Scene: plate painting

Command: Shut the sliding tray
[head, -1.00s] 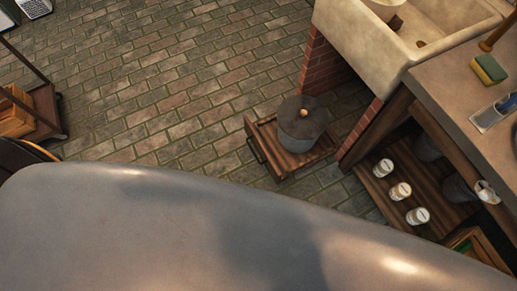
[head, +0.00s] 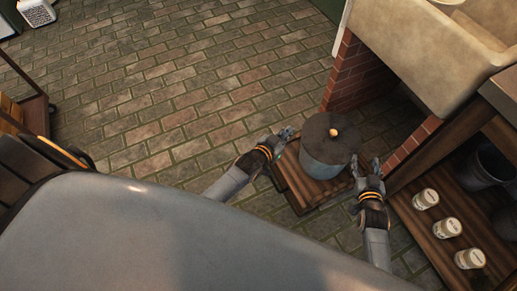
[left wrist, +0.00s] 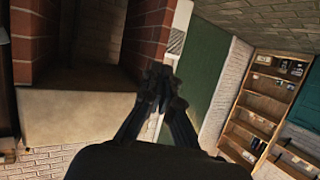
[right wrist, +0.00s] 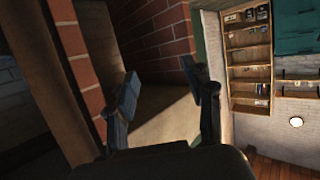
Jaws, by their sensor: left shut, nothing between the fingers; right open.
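The wooden sliding tray (head: 303,188) sticks out onto the brick floor beside the red brick pier. A grey bucket (head: 322,166) with a dark round lid (head: 318,140) and a small light knob stands on it. My left gripper (head: 286,134) is at the tray's far left side, close to the bucket; its fingers are together and empty, as the left wrist view (left wrist: 161,88) shows. My right gripper (head: 366,166) is just right of the bucket, with its fingers apart and nothing between them, seen also in the right wrist view (right wrist: 160,80). I cannot tell whether either touches the tray.
A red brick pier (head: 357,77) and a stone sink (head: 420,55) stand behind the tray. To the right, a low wooden shelf (head: 432,222) holds several white jars. A cart (head: 30,105) is at far left. The floor left of the tray is clear.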

